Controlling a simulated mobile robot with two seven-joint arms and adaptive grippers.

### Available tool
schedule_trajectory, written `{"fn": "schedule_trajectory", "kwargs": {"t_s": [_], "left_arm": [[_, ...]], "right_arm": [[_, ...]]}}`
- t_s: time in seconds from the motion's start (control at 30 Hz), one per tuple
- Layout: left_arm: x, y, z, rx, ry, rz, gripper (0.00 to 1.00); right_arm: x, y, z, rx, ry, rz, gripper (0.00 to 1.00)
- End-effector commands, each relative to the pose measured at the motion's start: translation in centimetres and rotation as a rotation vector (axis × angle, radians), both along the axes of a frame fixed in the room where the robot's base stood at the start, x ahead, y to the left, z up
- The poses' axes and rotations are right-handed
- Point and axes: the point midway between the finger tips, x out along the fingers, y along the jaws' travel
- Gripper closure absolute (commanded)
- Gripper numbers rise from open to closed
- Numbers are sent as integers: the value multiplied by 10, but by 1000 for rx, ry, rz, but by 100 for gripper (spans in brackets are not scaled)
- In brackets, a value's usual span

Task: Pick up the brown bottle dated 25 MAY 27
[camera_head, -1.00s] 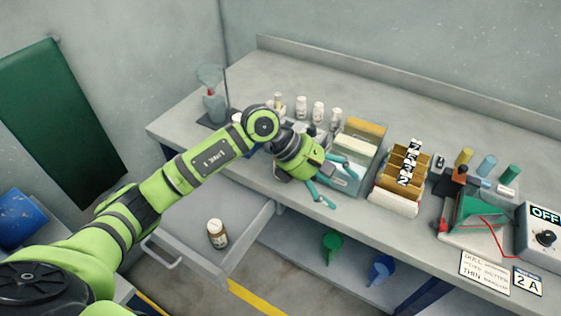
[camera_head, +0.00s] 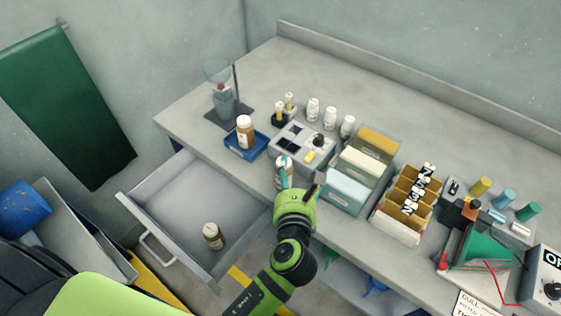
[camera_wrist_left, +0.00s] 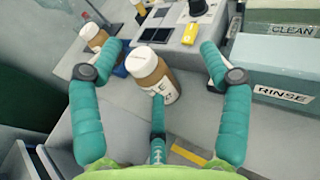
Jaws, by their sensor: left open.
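Three brown bottles with white caps show in the head view. One (camera_head: 283,172) stands at the bench's front edge by my left gripper (camera_head: 296,182), one (camera_head: 245,134) is in a blue tray, and one (camera_head: 213,240) is in the open drawer. I cannot read a date on any of them. In the left wrist view, the front-edge bottle (camera_wrist_left: 150,68) is between the spread teal fingers of my left gripper (camera_wrist_left: 160,55). Its label partly shows behind the lower finger; I cannot tell if that finger touches it. The tray bottle (camera_wrist_left: 95,38) is beyond the left finger. My right gripper is out of view.
A grey control box (camera_head: 301,148) stands close behind the front-edge bottle. Boxes, one marked RINSE (camera_wrist_left: 290,95), stand to its right. The blue tray (camera_head: 238,150) is to its left. The open drawer (camera_head: 175,200) juts out below the bench. White bottles (camera_head: 313,108) stand farther back.

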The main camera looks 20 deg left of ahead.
Motion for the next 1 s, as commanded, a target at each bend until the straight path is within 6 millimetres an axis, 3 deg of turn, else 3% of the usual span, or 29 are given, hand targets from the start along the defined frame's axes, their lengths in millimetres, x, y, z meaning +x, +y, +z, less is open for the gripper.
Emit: {"fn": "schedule_trajectory", "kwargs": {"t_s": [0.1,0.2,0.47,0.73,1.0], "left_arm": [[-22,11,-22,-2,122,79,23],[-27,16,-32,0,162,105,23],[-9,25,-42,-1,164,108,23],[19,39,-53,0,160,107,23],[31,43,-53,0,164,103,23]], "right_arm": [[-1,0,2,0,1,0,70],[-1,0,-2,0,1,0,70],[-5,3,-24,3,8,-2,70],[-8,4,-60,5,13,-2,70],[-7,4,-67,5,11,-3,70]]}}
